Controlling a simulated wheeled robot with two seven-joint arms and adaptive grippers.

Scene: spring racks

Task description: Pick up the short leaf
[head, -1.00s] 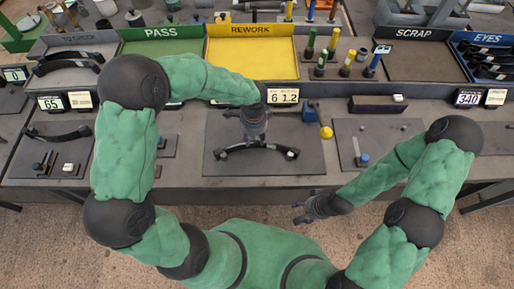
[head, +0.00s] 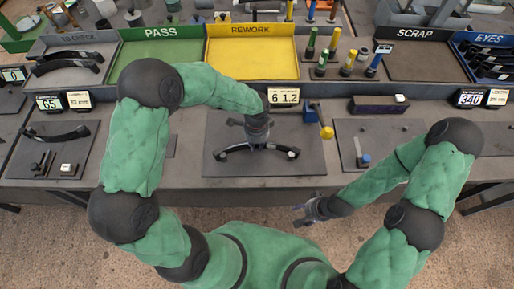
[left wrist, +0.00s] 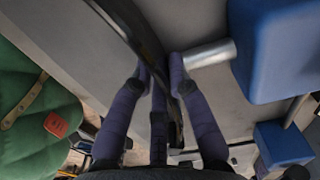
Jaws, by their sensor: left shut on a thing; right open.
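A dark, curved leaf (head: 278,150) with a pale spot near its right end shows over the middle grey plate (head: 308,170) in the head view. My left gripper (head: 256,143) comes down on its middle and is shut on it. Whether the leaf touches the plate I cannot tell. In the left wrist view the leaf (left wrist: 128,27) runs as a dark strip between the fingers (left wrist: 160,85). My right gripper (head: 308,211) is open and empty in front of the bench edge, away from the leaf. No label marks which leaf is short.
Another dark leaf (head: 67,134) lies on the left plate, and more lie in the left tray (head: 88,73). A blue block with a yellow-knobbed lever (head: 326,132) stands close right of the held leaf. The green PASS tray (head: 150,65) and yellow REWORK tray (head: 250,60) are behind.

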